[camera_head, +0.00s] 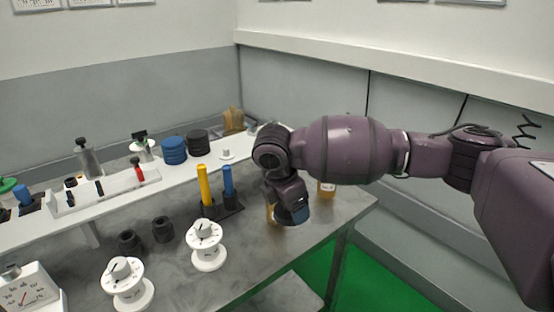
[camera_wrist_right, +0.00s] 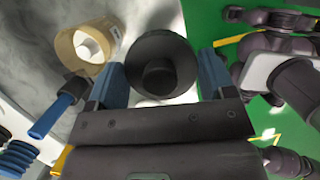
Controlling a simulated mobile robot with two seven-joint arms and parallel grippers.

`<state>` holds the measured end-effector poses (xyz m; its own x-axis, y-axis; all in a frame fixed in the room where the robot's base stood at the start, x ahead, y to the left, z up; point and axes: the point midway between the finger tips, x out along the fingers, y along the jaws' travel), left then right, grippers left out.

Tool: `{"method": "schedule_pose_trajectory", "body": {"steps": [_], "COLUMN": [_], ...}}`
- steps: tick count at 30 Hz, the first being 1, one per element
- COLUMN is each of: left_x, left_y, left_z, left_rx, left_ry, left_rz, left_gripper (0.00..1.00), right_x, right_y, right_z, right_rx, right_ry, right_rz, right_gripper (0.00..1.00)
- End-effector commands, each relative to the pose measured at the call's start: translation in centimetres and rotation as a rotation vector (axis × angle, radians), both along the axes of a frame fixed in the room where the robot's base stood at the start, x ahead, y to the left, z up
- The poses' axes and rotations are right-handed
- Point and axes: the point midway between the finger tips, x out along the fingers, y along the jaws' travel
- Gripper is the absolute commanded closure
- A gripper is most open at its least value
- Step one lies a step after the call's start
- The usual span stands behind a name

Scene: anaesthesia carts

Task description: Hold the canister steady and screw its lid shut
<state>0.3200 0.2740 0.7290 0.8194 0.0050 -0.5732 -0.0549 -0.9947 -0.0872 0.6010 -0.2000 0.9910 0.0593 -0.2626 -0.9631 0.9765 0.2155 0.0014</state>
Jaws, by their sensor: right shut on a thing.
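My right gripper (camera_head: 291,216) is over the right part of the grey table. In the right wrist view its two blue fingers (camera_wrist_right: 160,85) are shut on a round black lid (camera_wrist_right: 150,48) with a knob in its middle. The lid cannot be made out in the head view. A tan canister (camera_wrist_right: 66,46) with a white inside and a label stands on the table, apart from the lid and to its left in the wrist view. My left gripper is not in view.
A holder with a yellow peg (camera_head: 204,184) and a blue peg (camera_head: 228,180) stands left of the gripper. The table's right edge is close, with green floor beyond.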

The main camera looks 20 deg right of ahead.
Motion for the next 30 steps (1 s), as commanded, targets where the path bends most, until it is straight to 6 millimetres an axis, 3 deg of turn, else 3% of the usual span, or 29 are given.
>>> {"method": "schedule_pose_trajectory", "body": {"steps": [15, 30], "left_x": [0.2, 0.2], "left_y": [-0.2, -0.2], "left_z": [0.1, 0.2], "left_rx": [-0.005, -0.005], "left_ry": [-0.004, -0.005], "left_rz": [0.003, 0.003], "left_gripper": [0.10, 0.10], "right_x": [4.8, 8.8], "right_y": [0.0, -0.1], "right_z": [2.7, 5.3], "right_rx": [0.001, 0.001], "right_ry": [-0.001, -0.001], "right_rz": [0.845, 1.562], "right_gripper": [0.46, 0.46]}}
